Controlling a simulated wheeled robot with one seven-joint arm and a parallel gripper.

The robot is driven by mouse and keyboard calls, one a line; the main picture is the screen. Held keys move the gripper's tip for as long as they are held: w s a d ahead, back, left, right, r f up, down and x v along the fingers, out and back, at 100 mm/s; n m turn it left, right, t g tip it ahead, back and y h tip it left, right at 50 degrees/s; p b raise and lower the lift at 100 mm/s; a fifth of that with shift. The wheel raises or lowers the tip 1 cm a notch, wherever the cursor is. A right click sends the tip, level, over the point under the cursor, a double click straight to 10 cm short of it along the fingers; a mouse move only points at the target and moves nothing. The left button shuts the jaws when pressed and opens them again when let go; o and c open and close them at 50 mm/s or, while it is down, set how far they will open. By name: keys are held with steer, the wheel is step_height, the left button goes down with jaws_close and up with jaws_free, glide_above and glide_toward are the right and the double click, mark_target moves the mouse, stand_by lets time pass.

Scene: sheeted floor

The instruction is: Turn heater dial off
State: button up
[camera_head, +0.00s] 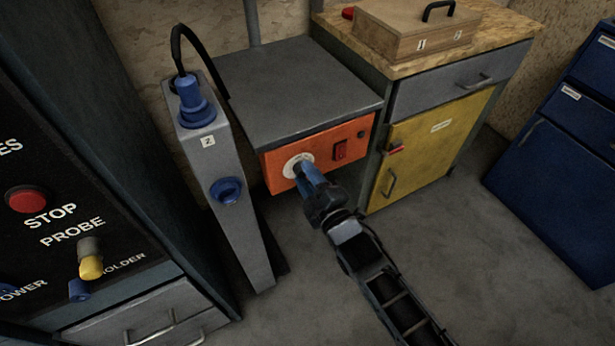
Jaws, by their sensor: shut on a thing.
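The heater dial (291,168) has a round white plate on the left part of the orange front panel (277,183) of a grey-topped unit. My gripper (303,170) reaches up from the bottom right, and its blue fingers are at the dial. It is shut on the dial's knob. The fingers cover most of the knob, so its pointer and setting cannot be read. A red rocker switch (340,150) and a small dark round part (361,134) sit to the right on the same panel.
A grey post (240,217) with blue sockets stands close left of the unit. A yellow-doored cabinet (425,145) with a wooden box (415,30) on top stands right. A dark panel with a red stop button (26,199) is far left. Blue drawers (560,170) stand right, with clear floor between.

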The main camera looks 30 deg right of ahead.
steer(key=o, duration=1)
steer(key=shift+o, duration=0.2)
steer(key=s, duration=0.8)
steer(key=s+r+m+g+p, duration=0.1)
steer(key=s+r+m, duration=0.15)
steer(key=s, duration=0.65)
steer(key=s+r+m, duration=0.2)
steer(key=s+m, duration=0.2)
steer(key=s, duration=0.5)
steer(key=s+r+m+g+p, duration=0.1)
steer(key=s+r+m, duration=0.5)
steer(key=s+r, duration=0.7)
steer(key=shift+s+r+g, duration=0.4)
steer(key=shift+s+g, duration=0.2)
steer(key=shift+s, duration=0.1)
